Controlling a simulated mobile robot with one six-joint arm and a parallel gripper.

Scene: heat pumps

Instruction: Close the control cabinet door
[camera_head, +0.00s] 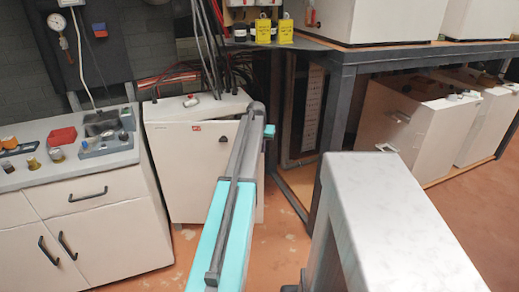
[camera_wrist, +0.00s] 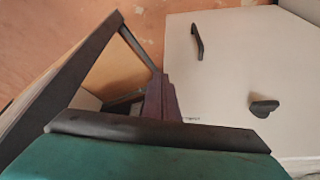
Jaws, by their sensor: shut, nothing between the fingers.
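A white floor cabinet (camera_head: 183,170) stands at the middle left of the head view, with a red label and a dark round knob on its front. I cannot tell for sure that it is the control cabinet, or whether its door is ajar. My teal and grey arm passes in front of its right side and hides part of it. In the wrist view a pale panel (camera_wrist: 235,70) with a dark handle and a dark knob fills the right. My gripper (camera_wrist: 161,82) is shut and empty, beside the left edge of this panel; touching or apart is unclear.
A counter with drawers (camera_head: 90,200) stands at left. A dark-framed workbench (camera_head: 339,90) is at right, with white boxes (camera_head: 415,130) on its lower shelf. A grey-white tabletop (camera_head: 400,215) stands close at the front right. Some reddish floor is clear between them.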

